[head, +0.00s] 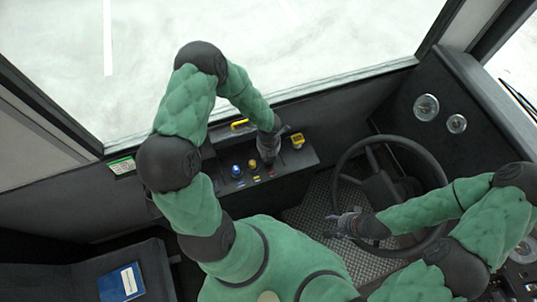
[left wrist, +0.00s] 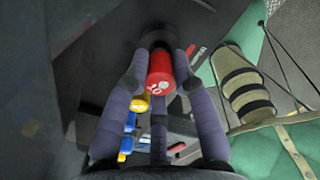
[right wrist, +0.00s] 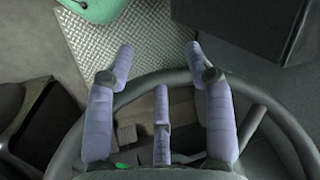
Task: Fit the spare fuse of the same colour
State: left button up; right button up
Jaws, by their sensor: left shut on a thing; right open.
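My left gripper (head: 268,158) is over the dark console (head: 309,157) below the windscreen. In the left wrist view its fingers (left wrist: 161,65) are shut on a red fuse (left wrist: 160,74), a short cylinder with white marks on its end. A dark round part lies beyond it; I cannot tell whether the fuse sits in it. The head view hides the fuse. A blue knob-like piece (head: 236,171) and a yellow one (head: 252,164) stand on the console left of the gripper, with small coloured tabs (head: 257,179) in front. My right gripper (head: 346,222) is open and empty by the steering wheel.
The steering wheel (head: 349,152) stands right of the console. A yellow box-like piece (head: 297,141) is at the console's right, and a yellow handle (head: 239,124) at its back. A blue booklet (head: 121,283) lies on the seat (head: 157,268) at lower left.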

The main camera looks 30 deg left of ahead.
pick_arm(q)
jog(key=shift+f+b, duration=1)
jog(key=shift+f, duration=0.2)
dwell(0.3)
jog(key=o, duration=0.9)
jog(key=shift+o, duration=0.2)
jog(key=shift+r, duration=0.1)
notch_tip(320, 180, up, 12)
jog(key=shift+f, duration=0.1)
jog(key=shift+s, duration=0.15)
